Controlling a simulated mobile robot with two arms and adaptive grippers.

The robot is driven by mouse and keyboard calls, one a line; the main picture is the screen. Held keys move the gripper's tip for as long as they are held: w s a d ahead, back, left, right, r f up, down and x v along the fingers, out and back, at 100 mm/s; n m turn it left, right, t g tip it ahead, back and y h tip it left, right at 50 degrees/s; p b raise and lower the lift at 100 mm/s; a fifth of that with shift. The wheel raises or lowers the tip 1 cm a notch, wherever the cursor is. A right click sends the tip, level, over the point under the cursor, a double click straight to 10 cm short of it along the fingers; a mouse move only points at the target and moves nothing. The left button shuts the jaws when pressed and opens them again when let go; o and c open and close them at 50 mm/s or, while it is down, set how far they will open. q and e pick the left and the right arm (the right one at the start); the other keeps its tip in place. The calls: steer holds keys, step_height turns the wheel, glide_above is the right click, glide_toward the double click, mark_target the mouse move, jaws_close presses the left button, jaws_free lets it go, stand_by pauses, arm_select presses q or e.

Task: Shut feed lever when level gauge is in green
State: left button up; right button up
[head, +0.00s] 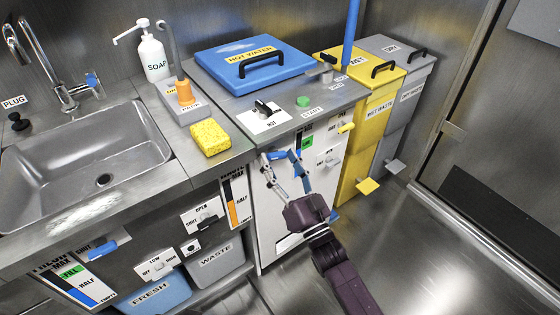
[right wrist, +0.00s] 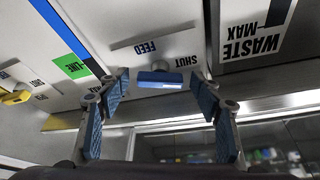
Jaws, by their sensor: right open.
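The feed lever (right wrist: 160,79) is a blue handle on a white panel marked FEED and SHUT, which appears inverted in the right wrist view. My right gripper (right wrist: 160,92) is open, with one blue-padded finger on each side of the handle and a gap to both. In the head view, my right gripper (head: 284,168) is in front of the cabinet and covers the lever area. A level gauge with a green LINE label (right wrist: 72,67) and a blue bar is beside the lever panel. My left gripper is not in view.
The hot water unit (head: 235,90) with its blue lid stands above the panel. Yellow (head: 352,145) and grey (head: 398,118) bins are to its right. The sink (head: 70,150) and a yellow sponge (head: 210,138) are on the left. Open floor (head: 430,240) lies right of my arm.

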steer(key=c, duration=1.1)
steer(key=shift+n, duration=0.3)
steer(key=shift+c, duration=0.3)
steer(key=n+g+y+b, duration=0.1)
steer(key=n+y, duration=0.1)
steer(key=n, duration=0.2)
steer(key=shift+w+d+f+n, duration=0.1)
steer(key=shift+n, duration=0.2)
steer(key=shift+o, duration=0.2)
steer(key=shift+n+y, duration=0.4)
steer(key=shift+n, duration=0.2)
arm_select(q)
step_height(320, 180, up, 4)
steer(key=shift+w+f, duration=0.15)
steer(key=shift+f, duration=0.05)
arm_select(e)
steer(key=o, duration=1.1)
